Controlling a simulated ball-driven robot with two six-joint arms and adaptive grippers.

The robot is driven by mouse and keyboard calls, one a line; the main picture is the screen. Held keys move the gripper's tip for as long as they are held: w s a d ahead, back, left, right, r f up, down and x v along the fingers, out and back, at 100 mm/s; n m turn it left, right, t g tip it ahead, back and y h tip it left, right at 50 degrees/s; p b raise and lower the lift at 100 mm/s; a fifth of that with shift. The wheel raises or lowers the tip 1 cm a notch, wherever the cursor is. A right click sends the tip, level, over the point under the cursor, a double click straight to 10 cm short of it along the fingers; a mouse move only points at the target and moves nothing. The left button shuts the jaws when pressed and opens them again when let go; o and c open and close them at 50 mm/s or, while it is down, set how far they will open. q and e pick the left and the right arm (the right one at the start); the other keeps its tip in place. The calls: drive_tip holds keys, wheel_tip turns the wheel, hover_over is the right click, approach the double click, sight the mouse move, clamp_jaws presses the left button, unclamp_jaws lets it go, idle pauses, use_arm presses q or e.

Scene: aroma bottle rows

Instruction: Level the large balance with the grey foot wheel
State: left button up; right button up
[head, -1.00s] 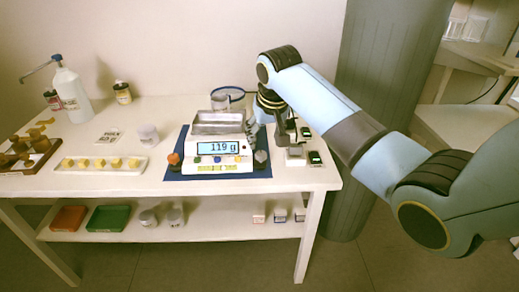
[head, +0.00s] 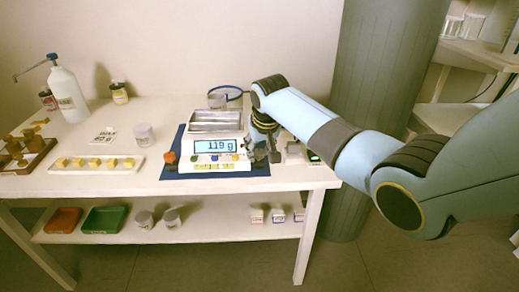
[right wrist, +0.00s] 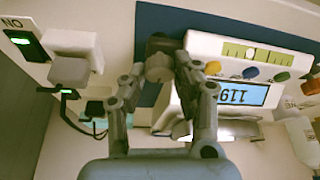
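The large balance (head: 215,158) stands on a blue mat (head: 172,174), with its display reading 119 g. Its yellow-green level strip (right wrist: 268,56) shows along the front in the right wrist view. The grey foot wheel (right wrist: 158,68) is at the balance's right front corner. An orange foot wheel (head: 170,157) is at the left front corner. My right gripper (right wrist: 160,70) is open, with its fingertips on either side of the grey wheel; contact cannot be told. In the head view my right gripper (head: 272,152) is beside that corner. My left gripper is not in view.
A small device with a green display (right wrist: 25,42) and a white block (right wrist: 78,45) are close to my right gripper. The front table edge is close.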

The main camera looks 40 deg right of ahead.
clamp_jaws()
